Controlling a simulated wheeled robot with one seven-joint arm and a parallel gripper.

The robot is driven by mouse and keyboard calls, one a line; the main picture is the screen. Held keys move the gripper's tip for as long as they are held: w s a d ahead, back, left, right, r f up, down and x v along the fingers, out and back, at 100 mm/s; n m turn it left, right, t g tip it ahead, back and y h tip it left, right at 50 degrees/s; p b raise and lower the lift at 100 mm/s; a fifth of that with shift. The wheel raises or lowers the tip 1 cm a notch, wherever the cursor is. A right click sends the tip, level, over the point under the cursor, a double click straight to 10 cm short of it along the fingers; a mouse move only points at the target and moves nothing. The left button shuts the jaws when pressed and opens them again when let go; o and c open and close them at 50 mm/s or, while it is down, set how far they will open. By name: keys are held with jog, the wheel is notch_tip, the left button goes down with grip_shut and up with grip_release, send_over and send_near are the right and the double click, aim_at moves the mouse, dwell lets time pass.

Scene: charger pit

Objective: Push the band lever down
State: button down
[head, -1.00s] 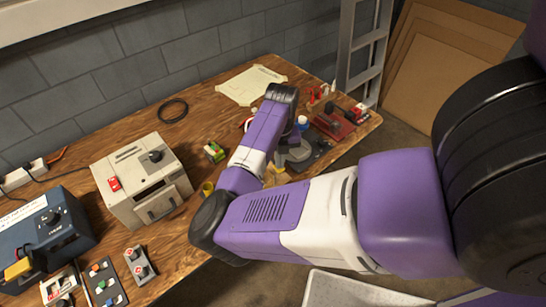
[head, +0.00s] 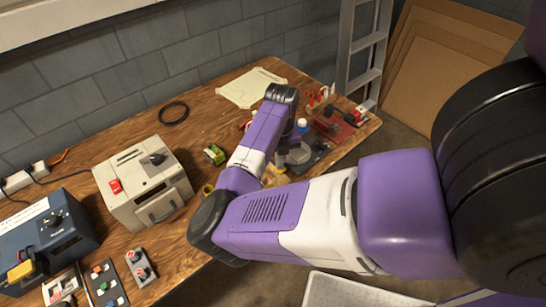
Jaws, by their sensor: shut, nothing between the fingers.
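I cannot make out with certainty which part is the band lever. My arm reaches over the bench from the right, and its forearm rises to a dark wrist joint, then turns down. My gripper (head: 296,156) is at the far right part of the bench, low over or beside a dark flat panel (head: 318,158). It appears shut and empty; its fingertips are too small and covered to see clearly, and so is any contact. A red box (head: 334,126) with a dark part on top lies just beyond, to the right.
A cream box (head: 118,207) with a front handle stands mid-bench. A blue device (head: 45,240) and small switch panels (head: 107,287) are at left. A green-and-red block (head: 215,154) lies near my forearm. A black ring (head: 173,113) and paper (head: 240,91) lie behind, with bare wood around them.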

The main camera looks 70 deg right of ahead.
jog(key=shift+r+p, duration=1.95)
jog(key=shift+r, duration=0.95)
